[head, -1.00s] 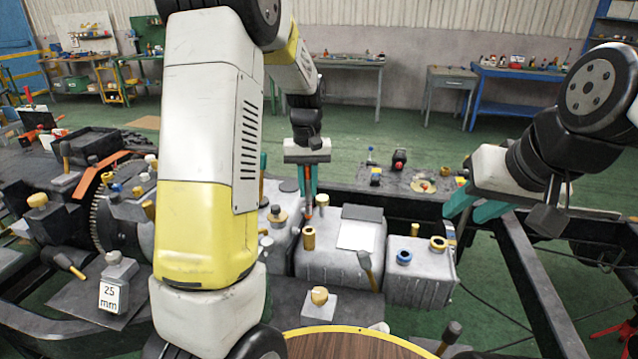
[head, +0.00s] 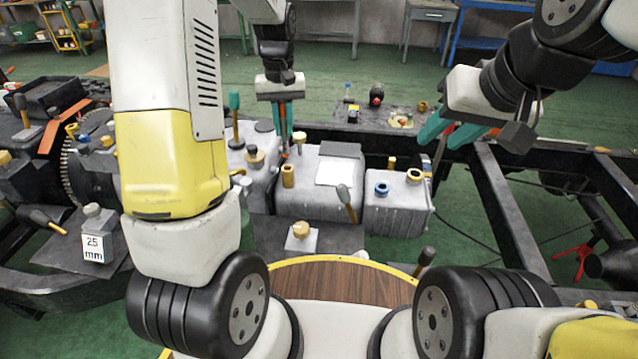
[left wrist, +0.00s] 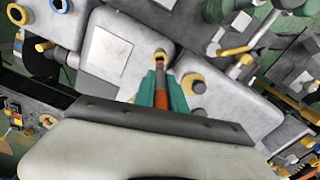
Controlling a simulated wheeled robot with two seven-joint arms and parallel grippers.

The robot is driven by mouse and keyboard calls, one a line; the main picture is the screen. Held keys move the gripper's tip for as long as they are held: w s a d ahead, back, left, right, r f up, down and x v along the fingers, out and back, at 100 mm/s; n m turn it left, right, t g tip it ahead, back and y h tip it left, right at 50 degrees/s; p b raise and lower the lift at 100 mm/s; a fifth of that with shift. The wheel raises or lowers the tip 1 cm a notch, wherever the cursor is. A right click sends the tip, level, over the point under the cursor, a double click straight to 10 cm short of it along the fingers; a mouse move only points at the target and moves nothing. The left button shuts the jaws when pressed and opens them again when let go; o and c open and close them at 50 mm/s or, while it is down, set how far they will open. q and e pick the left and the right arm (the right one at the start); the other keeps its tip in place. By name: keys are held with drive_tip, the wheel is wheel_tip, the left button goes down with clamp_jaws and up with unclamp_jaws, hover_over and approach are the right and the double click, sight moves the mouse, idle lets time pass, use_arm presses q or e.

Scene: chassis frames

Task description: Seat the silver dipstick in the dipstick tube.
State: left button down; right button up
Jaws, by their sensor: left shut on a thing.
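My left gripper (head: 283,122) is shut on the silver dipstick (left wrist: 163,76), pointing down. Its grey shaft and an orange-red part show between the teal fingers in the left wrist view. The dipstick tube appears to be the upright brass tube (head: 288,176) on the grey housing, also in the left wrist view (left wrist: 160,57). The fingers are above and slightly behind this tube. In the left wrist view the shaft lines up closely with its mouth. I cannot tell whether the tip touches or enters it.
A brown-topped knob (head: 254,157) stands left of the tube. A white card (head: 335,172) lies on the housing to its right. A blue ring (head: 382,188) and a brass ring (head: 414,176) top the right-hand housing. A dark-handled lever (head: 345,198) rises in front.

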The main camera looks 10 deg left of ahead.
sight(287, 156)
use_arm(q)
drive_tip(key=shift+f, duration=0.15)
wheel_tip(287, 156, down, 10)
idle(0.5)
drive_tip(key=c, duration=1.4)
unclamp_jaws()
drive_tip(key=shift+f, duration=0.1)
